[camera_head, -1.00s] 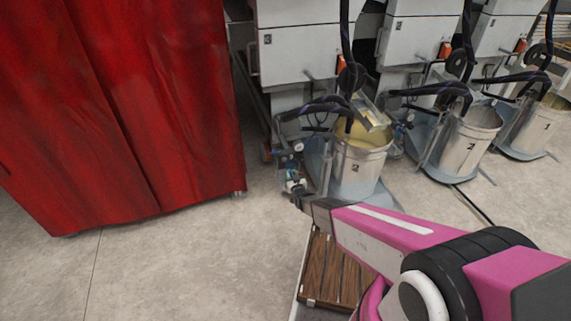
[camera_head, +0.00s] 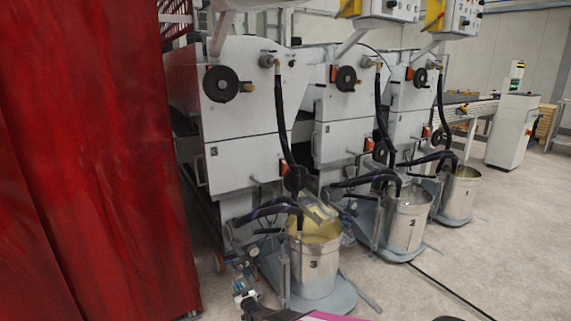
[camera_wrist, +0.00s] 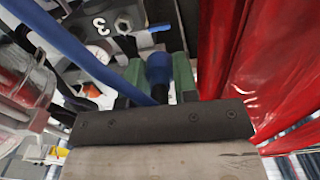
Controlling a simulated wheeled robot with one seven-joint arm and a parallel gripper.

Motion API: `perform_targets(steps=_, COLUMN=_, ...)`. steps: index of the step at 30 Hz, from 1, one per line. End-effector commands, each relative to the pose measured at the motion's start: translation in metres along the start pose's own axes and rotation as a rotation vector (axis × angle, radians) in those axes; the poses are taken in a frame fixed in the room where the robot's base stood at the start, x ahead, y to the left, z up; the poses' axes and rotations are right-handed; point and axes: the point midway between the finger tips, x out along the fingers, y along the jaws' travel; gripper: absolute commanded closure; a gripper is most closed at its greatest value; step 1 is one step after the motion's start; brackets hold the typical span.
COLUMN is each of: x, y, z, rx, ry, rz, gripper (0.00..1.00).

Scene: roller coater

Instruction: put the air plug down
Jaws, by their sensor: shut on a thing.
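In the wrist view my gripper (camera_wrist: 158,72) shows two green finger pads shut on a blue cylindrical piece, the air plug (camera_wrist: 160,66). A thick blue hose (camera_wrist: 75,45) runs from the upper left down toward the gripper. Where it meets the plug is partly hidden by the dark gripper body. Small air fittings (camera_head: 243,275) show at the left of bucket 3; I cannot make out the plug there.
Bucket 3 (camera_head: 314,262) stands on a low grey-blue platform, with bucket 2 (camera_head: 408,220) and another bucket (camera_head: 460,192) to its right. White coating machines (camera_head: 245,115) with black hoses stand behind. A red curtain (camera_head: 95,160) fills the left.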

Motion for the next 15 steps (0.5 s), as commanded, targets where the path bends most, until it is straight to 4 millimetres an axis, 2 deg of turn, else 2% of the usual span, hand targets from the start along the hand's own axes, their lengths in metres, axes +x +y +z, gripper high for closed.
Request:
perform_targets(steps=8, x=0.010, y=0.014, z=-0.024, rx=-0.001, ry=0.001, rz=0.019, gripper=1.00)
perform_targets(steps=15, x=0.022, y=0.035, z=-0.056, rx=-0.003, ry=0.002, rz=0.044, gripper=1.00)
